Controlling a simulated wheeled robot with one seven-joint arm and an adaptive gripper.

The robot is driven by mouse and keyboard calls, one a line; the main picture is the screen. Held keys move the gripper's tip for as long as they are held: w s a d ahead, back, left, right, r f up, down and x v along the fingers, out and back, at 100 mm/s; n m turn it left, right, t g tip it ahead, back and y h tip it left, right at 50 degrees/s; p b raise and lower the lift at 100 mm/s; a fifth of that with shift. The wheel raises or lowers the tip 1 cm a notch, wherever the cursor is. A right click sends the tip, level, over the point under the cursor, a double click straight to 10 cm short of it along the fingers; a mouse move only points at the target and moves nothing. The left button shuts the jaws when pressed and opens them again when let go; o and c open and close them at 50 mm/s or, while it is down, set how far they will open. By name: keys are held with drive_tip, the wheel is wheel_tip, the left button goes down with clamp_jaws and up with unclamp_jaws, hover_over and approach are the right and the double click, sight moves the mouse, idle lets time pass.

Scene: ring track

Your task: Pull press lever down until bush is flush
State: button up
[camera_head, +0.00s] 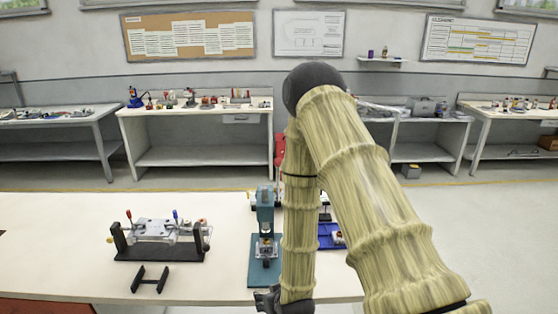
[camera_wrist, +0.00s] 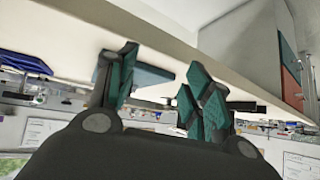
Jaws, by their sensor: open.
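The teal press (camera_head: 265,212) stands upright on the white workbench, on a flat teal base (camera_head: 259,274). A small metal part shows under its head, but I cannot tell whether it is the bush or how deep it sits. The press lever is not clearly visible; my arm covers the area just right of the press. My gripper (camera_wrist: 160,82) is open and empty in the wrist view, its two teal-padded fingers apart. In the head view its dark end shows at the bottom, near the bench's front edge, in front of the press base.
A black fixture (camera_head: 160,254) with red- and blue-tipped handles stands left on the workbench (camera_head: 60,245). A small black stand (camera_head: 150,279) lies before it. A blue tray (camera_head: 329,237) is right of the press, partly behind my arm. Bench space between fixture and press is clear.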

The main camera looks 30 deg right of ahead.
drive_tip(key=w+d+r+m+t+h, duration=0.1)
drive_tip(key=w+d+r, duration=0.15)
drive_tip(key=r, duration=0.25)
drive_tip(key=w+d+r+t+p, duration=0.1)
drive_tip(key=w+d+r+t, duration=0.1)
drive_tip(key=w+r, duration=0.25)
drive_tip(key=w+d+r+m+t+h, duration=0.1)
drive_tip(key=w+d+r, duration=0.1)
drive_tip(key=r, duration=0.3)
drive_tip(key=m+t+h+p, duration=0.2)
drive_tip(key=t+h, duration=0.1)
drive_tip(key=t, duration=0.1)
approach(278, 160)
drive_tip(key=w+f, duration=0.1)
drive_tip(key=w, duration=0.1)
drive_tip(key=p+x, duration=0.1)
drive_tip(key=x, duration=0.2)
drive_tip(key=p+x, duration=0.1)
drive_tip(key=x, duration=0.2)
drive_tip(key=p+x, duration=0.2)
drive_tip(key=x, duration=0.1)
drive_tip(key=shift+d+f, duration=0.35)
drive_tip(key=shift+d, duration=0.1)
clamp_jaws()
